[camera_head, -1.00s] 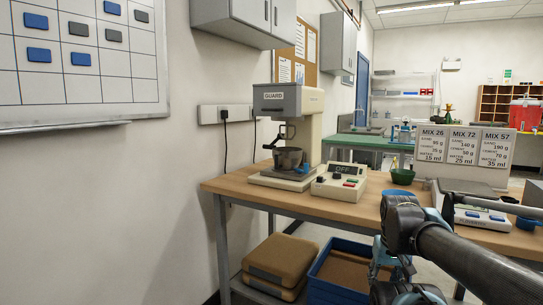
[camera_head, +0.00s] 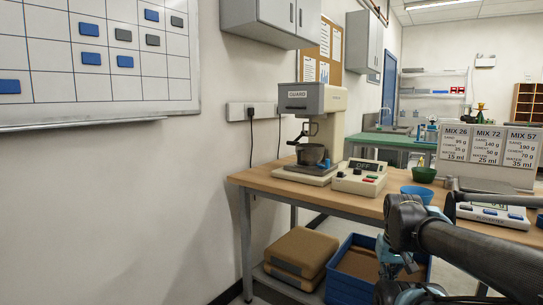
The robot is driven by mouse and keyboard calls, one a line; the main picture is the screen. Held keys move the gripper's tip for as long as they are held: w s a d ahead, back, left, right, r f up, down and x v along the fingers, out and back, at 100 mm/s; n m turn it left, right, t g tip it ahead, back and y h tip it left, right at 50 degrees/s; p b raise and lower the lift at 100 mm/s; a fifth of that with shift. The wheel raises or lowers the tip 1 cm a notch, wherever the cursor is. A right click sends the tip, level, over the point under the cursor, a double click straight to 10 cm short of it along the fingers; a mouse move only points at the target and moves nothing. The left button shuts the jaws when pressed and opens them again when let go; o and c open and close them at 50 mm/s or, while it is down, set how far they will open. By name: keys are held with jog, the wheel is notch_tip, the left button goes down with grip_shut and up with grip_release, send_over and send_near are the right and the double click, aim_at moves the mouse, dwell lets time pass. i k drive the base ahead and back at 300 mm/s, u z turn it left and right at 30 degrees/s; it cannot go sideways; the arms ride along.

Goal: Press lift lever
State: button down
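A grey-and-white bench mixer (camera_head: 335,115) marked GUARD stands on the wooden workbench (camera_head: 262,181). A dark metal bowl (camera_head: 309,154) sits under its head. A small blue part (camera_head: 327,163), possibly the lift lever, shows at the right of the bowl; its exact shape is too small to tell. A control box (camera_head: 359,179) with an OFF display and red and green buttons is to the mixer's right. My dark arm reaches in from the lower right, well to the right of the mixer and apart from it. My gripper's fingers cannot be made out.
A green bowl (camera_head: 424,175), a blue bowl (camera_head: 417,192), a scale (camera_head: 492,215) and MIX recipe cards (camera_head: 488,147) are on the bench's right. A brown case (camera_head: 301,257) and blue crate (camera_head: 345,292) are below. A wall and whiteboard (camera_head: 95,55) border the left.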

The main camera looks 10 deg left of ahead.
aim_at(294, 143)
jog(key=u, duration=0.45)
jog(key=k, duration=1.1)
jog(key=u, duration=0.5)
jog(key=i, duration=1.3)
jog(key=z, duration=0.4)
jog(key=i, duration=0.9)
jog(key=z, duration=0.2)
